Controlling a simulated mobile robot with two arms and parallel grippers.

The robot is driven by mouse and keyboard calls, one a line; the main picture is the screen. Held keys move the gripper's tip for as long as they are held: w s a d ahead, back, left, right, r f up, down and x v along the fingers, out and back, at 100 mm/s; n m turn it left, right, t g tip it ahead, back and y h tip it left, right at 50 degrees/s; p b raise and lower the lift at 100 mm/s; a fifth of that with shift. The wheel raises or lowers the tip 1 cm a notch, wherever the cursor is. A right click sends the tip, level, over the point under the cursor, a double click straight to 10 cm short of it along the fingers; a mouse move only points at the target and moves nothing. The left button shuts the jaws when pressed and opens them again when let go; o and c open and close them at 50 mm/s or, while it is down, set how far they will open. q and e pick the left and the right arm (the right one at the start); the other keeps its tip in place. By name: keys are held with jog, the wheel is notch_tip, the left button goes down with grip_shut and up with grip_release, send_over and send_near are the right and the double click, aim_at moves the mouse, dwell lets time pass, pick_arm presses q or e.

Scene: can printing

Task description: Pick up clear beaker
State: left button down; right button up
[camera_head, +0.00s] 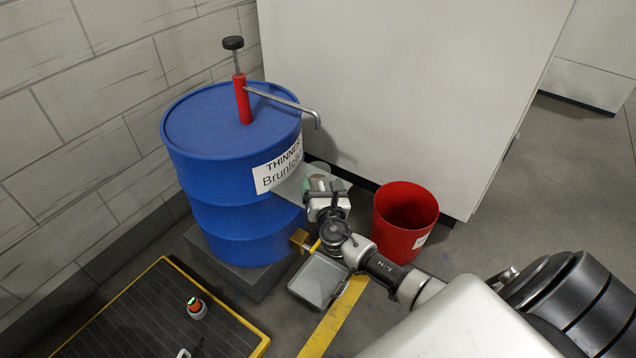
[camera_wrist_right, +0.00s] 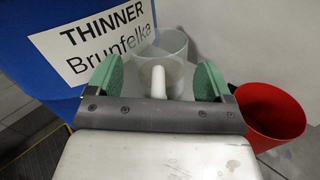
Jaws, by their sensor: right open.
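The clear beaker (camera_wrist_right: 173,43) stands in front of the blue drum in the right wrist view, its pale handle pointing toward my right gripper (camera_wrist_right: 157,80). The gripper is open, with one green pad on each side of the handle; I cannot tell whether either pad touches it. In the head view, the beaker (camera_head: 318,170) is partly hidden behind my right gripper (camera_head: 326,186) beside the drum. My left gripper is not in view.
The blue drum (camera_head: 225,170) with a red hand pump (camera_head: 242,98) stands on a dark base (camera_head: 235,278) at left. A red bin (camera_head: 405,215) is close on the right. A pale cabinet wall (camera_head: 400,80) rises behind. A black mat (camera_head: 135,325) with yellow edging lies at lower left.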

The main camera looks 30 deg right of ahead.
jog(key=shift+c, duration=0.3)
grip_shut()
dwell(0.3)
